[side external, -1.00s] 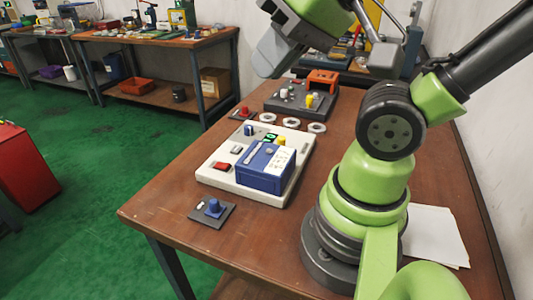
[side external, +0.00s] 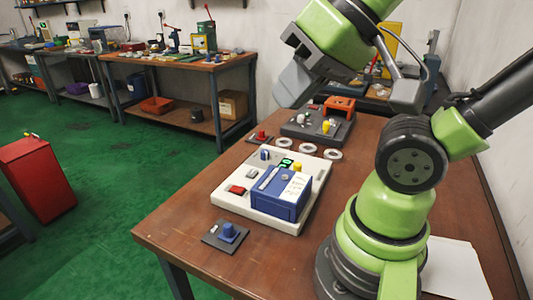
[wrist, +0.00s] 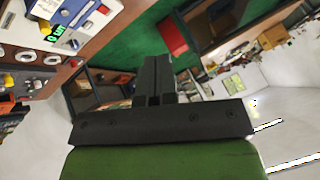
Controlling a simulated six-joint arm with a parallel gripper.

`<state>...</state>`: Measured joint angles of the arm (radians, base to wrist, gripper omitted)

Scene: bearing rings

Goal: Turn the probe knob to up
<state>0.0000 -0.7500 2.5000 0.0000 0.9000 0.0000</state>
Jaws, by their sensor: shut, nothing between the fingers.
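A white panel (side external: 240,208) on the brown bench carries a blue box (side external: 278,197), a red button (side external: 236,189), a blue knob (side external: 265,153), a yellow knob (side external: 297,167) and a lit green display (side external: 285,163). Another blue knob (side external: 228,231) sits on a small dark plate at the bench's front. I cannot tell from labels which is the probe knob. My gripper (side external: 284,98) is raised above the bench, apart from all knobs. In the wrist view its fingers (wrist: 152,78) are shut and empty, with the panel (wrist: 27,28) at upper left.
Several metal rings (side external: 308,147) lie behind the panel. Beyond them is a dark block (side external: 303,130) with small knobs and an orange part (side external: 339,105). A red knob (side external: 261,136) stands beside it. White paper (side external: 455,268) lies right of my base.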

